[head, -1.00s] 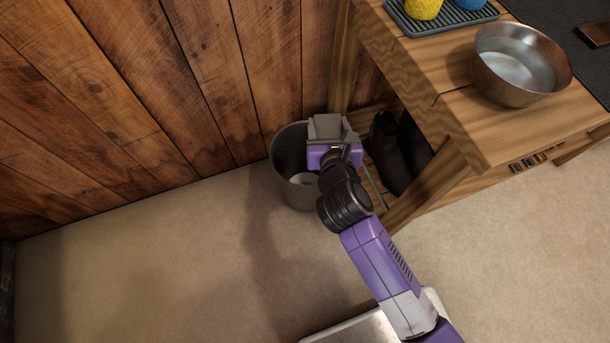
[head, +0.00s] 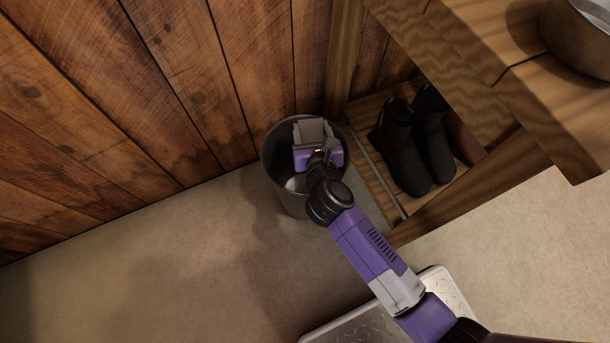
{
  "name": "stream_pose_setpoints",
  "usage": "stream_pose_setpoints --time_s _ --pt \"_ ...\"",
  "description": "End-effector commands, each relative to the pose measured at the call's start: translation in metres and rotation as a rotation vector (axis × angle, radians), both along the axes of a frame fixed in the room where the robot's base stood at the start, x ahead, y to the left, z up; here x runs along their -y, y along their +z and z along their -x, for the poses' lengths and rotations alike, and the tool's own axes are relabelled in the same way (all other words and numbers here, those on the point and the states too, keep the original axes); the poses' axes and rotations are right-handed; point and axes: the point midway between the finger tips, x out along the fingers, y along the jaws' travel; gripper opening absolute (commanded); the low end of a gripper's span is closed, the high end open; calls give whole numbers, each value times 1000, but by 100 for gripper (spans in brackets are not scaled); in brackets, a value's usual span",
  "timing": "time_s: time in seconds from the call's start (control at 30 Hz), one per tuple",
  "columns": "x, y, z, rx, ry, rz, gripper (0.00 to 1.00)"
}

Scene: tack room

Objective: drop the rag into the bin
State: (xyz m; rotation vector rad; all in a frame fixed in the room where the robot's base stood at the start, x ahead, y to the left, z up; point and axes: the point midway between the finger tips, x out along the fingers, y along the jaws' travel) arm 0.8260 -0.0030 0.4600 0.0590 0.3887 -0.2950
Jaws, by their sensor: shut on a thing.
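The bin (head: 297,203) is a grey round bucket on the floor against the plank wall, left of the workbench. My gripper (head: 314,143) is above the bin's open mouth, inside its rim outline as seen from above. It is shut on a grey-brown piece, which I take to be the rag (head: 311,128). The rag shows at the gripper's far end, and its lower part is hidden. The gripper and wrist cover part of the bin's inside. How high the rag is above the rim is hard to tell.
The wooden workbench (head: 530,110) stands close on the right, its leg beside the bin. Dark boots (head: 405,150) stand on its low shelf. A metal bowl (head: 585,35) is on the bench top. The floor to the left (head: 130,270) is clear.

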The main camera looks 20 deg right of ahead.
Motion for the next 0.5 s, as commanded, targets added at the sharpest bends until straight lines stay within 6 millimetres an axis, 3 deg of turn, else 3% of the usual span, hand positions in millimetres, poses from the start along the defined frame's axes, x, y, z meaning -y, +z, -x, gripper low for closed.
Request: stream_pose_setpoints --time_s 0.5 --pt "0 -51 0 0 -1 0 20"
